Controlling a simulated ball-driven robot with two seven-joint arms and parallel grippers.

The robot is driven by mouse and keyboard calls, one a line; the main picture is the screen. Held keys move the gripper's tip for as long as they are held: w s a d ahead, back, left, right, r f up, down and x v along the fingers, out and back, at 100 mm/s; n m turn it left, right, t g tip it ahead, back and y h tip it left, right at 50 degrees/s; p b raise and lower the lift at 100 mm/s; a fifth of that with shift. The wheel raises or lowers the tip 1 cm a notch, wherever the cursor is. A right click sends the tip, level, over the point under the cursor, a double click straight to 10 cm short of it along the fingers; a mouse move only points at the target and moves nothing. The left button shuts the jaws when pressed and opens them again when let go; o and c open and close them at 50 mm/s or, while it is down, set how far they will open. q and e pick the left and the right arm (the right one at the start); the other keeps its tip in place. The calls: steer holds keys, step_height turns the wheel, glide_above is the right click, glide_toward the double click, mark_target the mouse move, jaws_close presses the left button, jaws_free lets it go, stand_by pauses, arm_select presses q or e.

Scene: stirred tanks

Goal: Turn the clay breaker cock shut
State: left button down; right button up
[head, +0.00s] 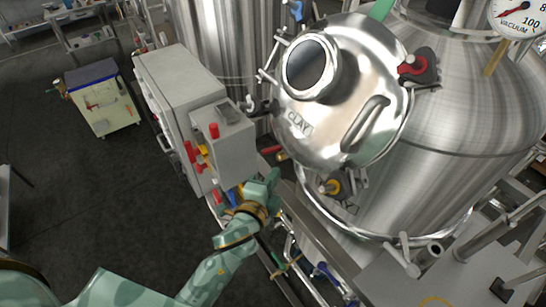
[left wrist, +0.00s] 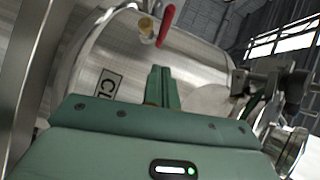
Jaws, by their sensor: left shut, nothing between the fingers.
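The steel tank with the lid marked CLAY (head: 300,123) stands right of centre. A small cock with a red lever (head: 269,150) and a brass end shows at the tank's left side. In the left wrist view the red lever (left wrist: 168,22) rises beside a brass fitting (left wrist: 147,27), above a plate reading "CL" (left wrist: 107,85), its rest cut off. My left gripper (head: 268,181) is just below the lever in the head view, apart from it. Its fingers (left wrist: 161,82) are shut and empty, pointing toward the tank. My right gripper is out of view.
A grey control box (head: 227,147) with red and yellow buttons stands close left of my left gripper. Pipes and valves run below it. A brass-coloured valve (head: 330,187) sits under the lid. A beige cart (head: 103,103) is at far left; the dark floor between is clear.

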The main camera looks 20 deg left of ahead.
mark_target(280, 149)
arm_select(q)
steer(key=w, duration=0.2)
steer(key=w+a, duration=0.1)
steer(key=w, duration=0.1)
steer(key=w+a+f, duration=0.1)
steer(key=w, duration=0.1)
steer(key=shift+w+f+p, duration=0.1)
steer(key=shift+w+p, duration=0.15)
steer(key=shift+p, duration=0.1)
steer(key=shift+w+a+f, duration=0.1)
steer(key=shift+w+a, duration=0.1)
steer(key=shift+w, duration=0.05)
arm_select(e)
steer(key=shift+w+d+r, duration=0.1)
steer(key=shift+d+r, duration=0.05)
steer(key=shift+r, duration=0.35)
